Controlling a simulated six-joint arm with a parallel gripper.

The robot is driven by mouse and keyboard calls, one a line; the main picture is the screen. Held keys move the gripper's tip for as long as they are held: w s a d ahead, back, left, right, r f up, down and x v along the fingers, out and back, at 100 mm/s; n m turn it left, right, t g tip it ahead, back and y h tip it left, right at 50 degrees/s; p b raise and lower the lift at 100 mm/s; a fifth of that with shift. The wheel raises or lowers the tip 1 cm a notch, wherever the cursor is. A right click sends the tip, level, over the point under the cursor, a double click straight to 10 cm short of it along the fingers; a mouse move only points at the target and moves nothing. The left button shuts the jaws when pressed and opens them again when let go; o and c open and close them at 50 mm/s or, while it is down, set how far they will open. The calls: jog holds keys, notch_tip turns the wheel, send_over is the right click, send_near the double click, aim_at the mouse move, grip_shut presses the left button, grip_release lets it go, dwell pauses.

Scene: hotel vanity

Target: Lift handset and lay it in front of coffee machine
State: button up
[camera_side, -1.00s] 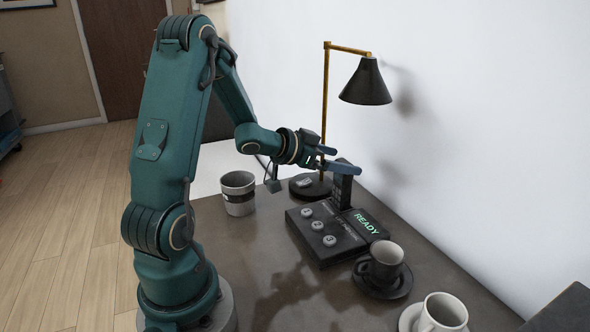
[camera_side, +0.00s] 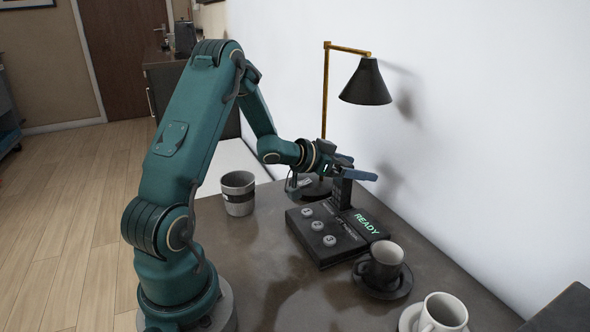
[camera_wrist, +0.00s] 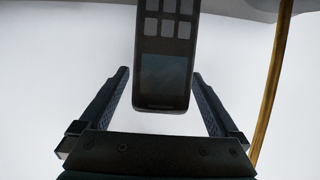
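The dark handset (camera_side: 342,192) stands upright at the back of the black phone base (camera_side: 327,240), whose screen reads READY. In the wrist view the handset (camera_wrist: 165,65) shows its keys and a dark screen. My gripper (camera_side: 361,168) is at the handset's upper end in the side view. In the wrist view my gripper (camera_wrist: 158,75) is open, with the handset's end between its fingers and a gap on each side. The handset is partly hidden by my gripper in the side view. I cannot clearly identify a coffee machine.
A lamp (camera_side: 366,82) stands behind the phone; its brass post (camera_wrist: 272,90) is right of the fingers in the wrist view. A striped cup (camera_side: 238,194) is left, a dark cup (camera_side: 386,262) and white cup (camera_side: 443,312) right. Dark items (camera_side: 184,38) stand far back.

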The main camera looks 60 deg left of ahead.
grip_shut()
jog(key=shift+r, duration=0.15)
jog(key=s+a+r, duration=0.7)
jog(key=s+r, duration=0.2)
jog(key=r, duration=0.2)
jog(key=w+d+m+h, duration=0.1)
jog(key=w+d, duration=0.4)
jog(key=d, duration=0.6)
jog(key=s+d+r, duration=0.2)
jog(key=s+d, duration=0.1)
jog(key=d, duration=1)
jog(key=shift+s+d, duration=0.15)
